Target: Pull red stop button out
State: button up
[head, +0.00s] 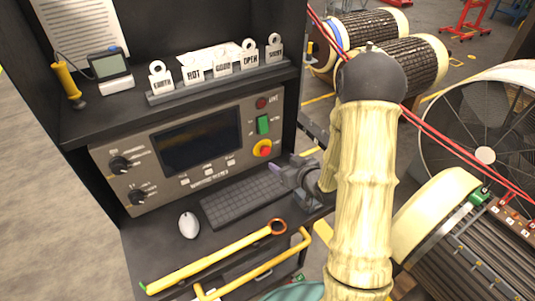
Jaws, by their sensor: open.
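The red stop button (263,148) sits on a yellow surround at the right end of the console's front panel (134,189). My pale arm hides the area to the right of the console.
A shelf above holds several label tags (222,65). Rotors (485,155) and red cables stand to the right.

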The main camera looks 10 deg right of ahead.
aim_at(266, 152)
jog(key=p+x, duration=0.1)
jog(key=x, duration=1)
jog(key=shift+w+f+p, duration=0.1)
jog(key=shift+w+p, duration=0.1)
jog(key=shift+p, duration=0.2)
grip_shut()
jog(key=shift+s+d+b, duration=0.2)
jog(key=shift+s+b, duration=0.35)
jog(key=shift+b, duration=0.05)
grip_release()
jog(key=shift+s, duration=0.1)
